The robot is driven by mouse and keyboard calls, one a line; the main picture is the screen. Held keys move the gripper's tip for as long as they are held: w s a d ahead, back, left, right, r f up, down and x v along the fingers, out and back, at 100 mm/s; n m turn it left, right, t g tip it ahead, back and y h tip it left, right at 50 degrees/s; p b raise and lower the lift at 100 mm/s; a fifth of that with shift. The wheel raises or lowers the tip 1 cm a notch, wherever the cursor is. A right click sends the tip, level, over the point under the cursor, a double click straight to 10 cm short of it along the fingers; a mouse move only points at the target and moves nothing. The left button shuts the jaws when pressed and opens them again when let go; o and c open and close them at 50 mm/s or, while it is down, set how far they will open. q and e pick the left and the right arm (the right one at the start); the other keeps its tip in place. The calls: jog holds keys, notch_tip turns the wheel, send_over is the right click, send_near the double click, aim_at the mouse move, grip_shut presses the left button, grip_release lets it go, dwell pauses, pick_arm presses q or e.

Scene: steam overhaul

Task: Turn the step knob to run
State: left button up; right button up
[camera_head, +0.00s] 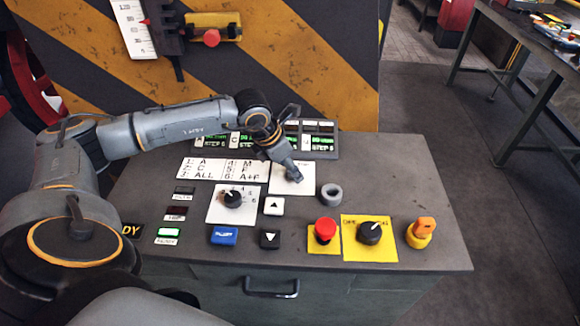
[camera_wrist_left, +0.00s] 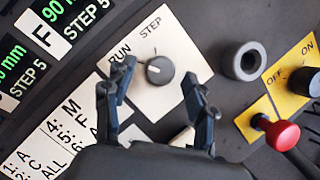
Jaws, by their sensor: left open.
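The step knob (camera_wrist_left: 159,71) is a round dark grey knob on a white plate (camera_wrist_left: 178,45) with the words RUN and STEP. In the left wrist view a short white mark shows on its face; exactly which word it points to is hard to tell. My left gripper (camera_wrist_left: 159,69) is open, its two dark fingers on either side of the knob in that view. Contact cannot be told. In the head view my left gripper (camera_head: 291,173) is over the same white plate (camera_head: 294,186) and hides the knob. My right gripper is not in view.
Nearby on the console (camera_head: 400,165) are a grey ring (camera_head: 330,194), a numbered selector knob (camera_head: 232,198), arrow buttons (camera_head: 272,206), a red button (camera_head: 325,229), a black knob on yellow (camera_head: 370,232) and an orange key switch (camera_head: 420,232). A striped panel (camera_head: 330,60) stands behind.

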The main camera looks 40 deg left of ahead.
pick_arm(q)
jog(key=v, duration=1.1)
jog(key=shift+r, duration=0.2)
jog(key=shift+s, duration=0.15)
